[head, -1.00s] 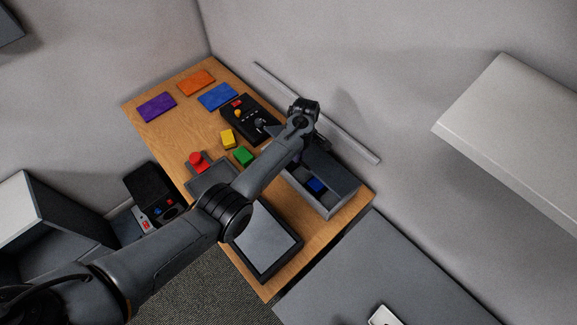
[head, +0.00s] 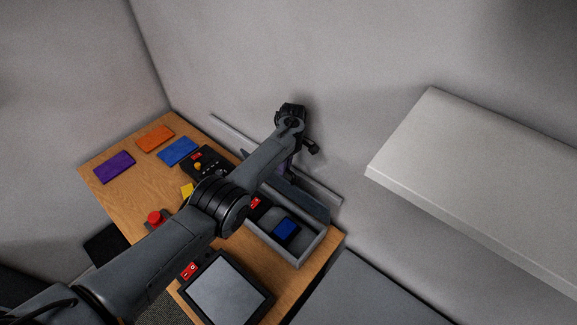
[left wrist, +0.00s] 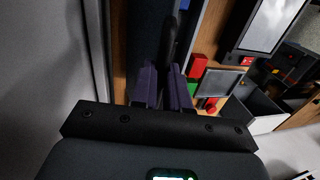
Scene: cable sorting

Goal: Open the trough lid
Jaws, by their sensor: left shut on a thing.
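The trough (head: 311,253) is a grey open-topped box at the right end of the wooden table. Its dark grey lid (head: 303,199) stands tilted up along the wall side, so the inside shows. A blue-faced dark item (head: 286,229) and a red item (head: 256,203) lie in the trough. My left gripper (head: 284,170) is above the lid, partly hidden by my arm. In the left wrist view the purple fingers (left wrist: 164,88) are shut on a dark lid handle (left wrist: 169,42). My right gripper is not in view.
A tablet (head: 225,290) lies in front of the trough. A red button (head: 154,218) and purple (head: 115,167), orange (head: 155,139) and blue (head: 178,151) mats lie on the left. A rail (head: 232,131) runs by the wall. A white shelf (head: 455,180) juts out at right.

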